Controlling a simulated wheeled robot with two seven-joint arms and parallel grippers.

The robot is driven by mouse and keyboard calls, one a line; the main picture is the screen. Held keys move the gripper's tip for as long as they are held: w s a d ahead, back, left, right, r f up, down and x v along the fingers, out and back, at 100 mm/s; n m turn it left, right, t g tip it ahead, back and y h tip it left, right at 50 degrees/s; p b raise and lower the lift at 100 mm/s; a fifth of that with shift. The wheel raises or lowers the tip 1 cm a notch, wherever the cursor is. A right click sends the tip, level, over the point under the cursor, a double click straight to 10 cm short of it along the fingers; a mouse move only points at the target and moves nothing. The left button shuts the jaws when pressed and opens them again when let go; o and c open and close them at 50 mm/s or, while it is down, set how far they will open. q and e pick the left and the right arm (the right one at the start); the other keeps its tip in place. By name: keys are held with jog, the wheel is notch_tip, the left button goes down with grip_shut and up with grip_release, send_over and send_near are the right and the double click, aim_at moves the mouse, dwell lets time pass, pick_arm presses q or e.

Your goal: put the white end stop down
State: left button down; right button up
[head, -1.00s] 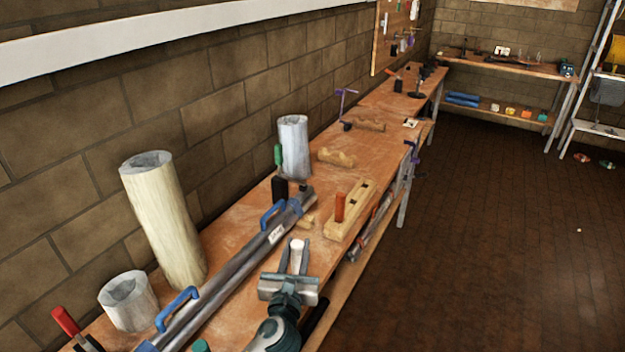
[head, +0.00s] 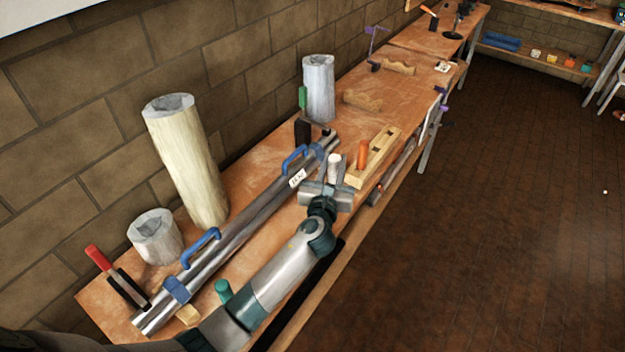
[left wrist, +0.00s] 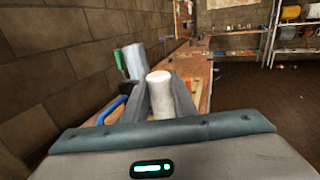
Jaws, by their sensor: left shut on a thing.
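The white end stop (left wrist: 160,95) is a short, pale cylinder, upright between the two fingers of my left gripper (left wrist: 158,100) in the left wrist view. In the head view the end stop (head: 334,165) shows as a small white top, and my left gripper (head: 332,178) is shut on it. The gripper is over the workbench (head: 262,168), beside the steel tubes and close to the wooden plane. I cannot tell how high the end stop is above the bench top. My right gripper is not in view.
Steel tubes (head: 250,207) with blue handles lie along the bench. A wooden plane (head: 379,152) with an orange peg is just beyond the gripper. A tall pale column (head: 187,165), a short grey cylinder (head: 155,238) and another grey cylinder (head: 319,90) stand by the wall.

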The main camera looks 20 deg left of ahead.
pick_arm(q)
jog(key=s+a+f+b, duration=0.2)
jog(key=s+a+f, duration=0.4)
jog(key=s+a, duration=0.1)
jog(key=shift+s+b, duration=0.35)
jog(key=shift+f, duration=0.1)
notch_tip(320, 180, down, 4)
jog(key=b, duration=0.4)
